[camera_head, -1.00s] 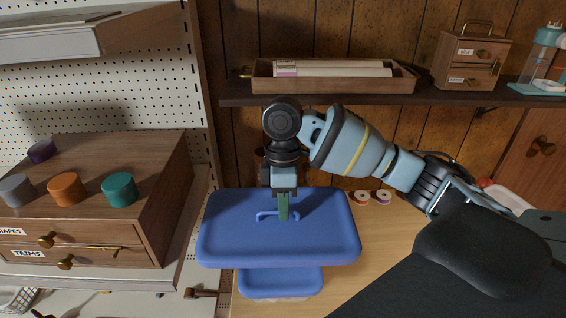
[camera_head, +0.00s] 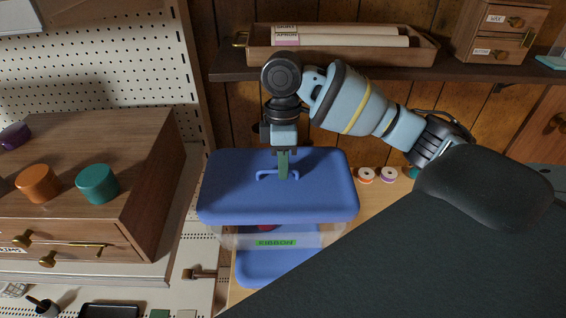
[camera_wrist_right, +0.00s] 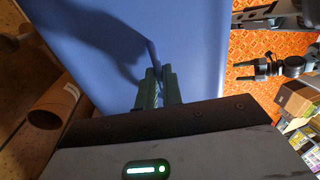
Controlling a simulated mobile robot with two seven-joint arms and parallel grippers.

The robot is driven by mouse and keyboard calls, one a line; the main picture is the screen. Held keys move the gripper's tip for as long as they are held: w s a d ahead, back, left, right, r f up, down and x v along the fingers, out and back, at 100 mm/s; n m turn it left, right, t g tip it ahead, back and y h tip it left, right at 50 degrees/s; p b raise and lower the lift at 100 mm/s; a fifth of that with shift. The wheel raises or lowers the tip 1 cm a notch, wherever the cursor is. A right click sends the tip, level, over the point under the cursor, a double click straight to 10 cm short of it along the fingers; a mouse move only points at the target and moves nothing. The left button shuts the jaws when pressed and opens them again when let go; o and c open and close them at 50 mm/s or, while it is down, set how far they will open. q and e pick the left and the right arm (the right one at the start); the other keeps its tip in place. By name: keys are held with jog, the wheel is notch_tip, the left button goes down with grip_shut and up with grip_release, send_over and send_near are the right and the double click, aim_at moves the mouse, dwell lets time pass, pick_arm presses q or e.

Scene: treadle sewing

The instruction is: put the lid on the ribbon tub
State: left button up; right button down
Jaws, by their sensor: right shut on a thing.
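My right gripper (camera_head: 284,172) is shut on the thin handle of the blue lid (camera_head: 325,195), which shows roughly level in the head view. The lid also fills much of the right wrist view (camera_wrist_right: 200,40), with the green fingers (camera_wrist_right: 157,88) at its handle. The clear ribbon tub (camera_head: 228,238) with a green RIBBON label (camera_head: 276,243) shows below the lid's front edge. Something red shows inside it. The lid hides most of the tub's top, and I cannot tell whether they touch.
A blue flat surface (camera_head: 262,270) shows in front of the tub. Spools (camera_head: 366,175) stand right of the lid on the wooden table. A wooden drawer chest (camera_head: 130,140) with coloured round pots is at left. A shelf with a tray (camera_head: 340,55) runs behind.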

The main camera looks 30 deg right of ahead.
aim_at(283, 183)
jog(key=shift+f, duration=3.2)
jog(key=shift+f, duration=0.1)
jog(key=c, duration=1.5)
grip_release()
jog(key=shift+w+d+r, duration=0.15)
jog(key=shift+w+r, duration=0.1)
jog(key=shift+r, duration=1.05)
jog(key=shift+w+d+r, duration=0.1)
jog(key=shift+w+r, duration=0.1)
jog(key=shift+r, duration=1.05)
jog(key=shift+w+d+r, duration=0.15)
jog(key=shift+w+r, duration=0.1)
jog(key=shift+r, duration=1.05)
jog(key=shift+f, duration=0.1)
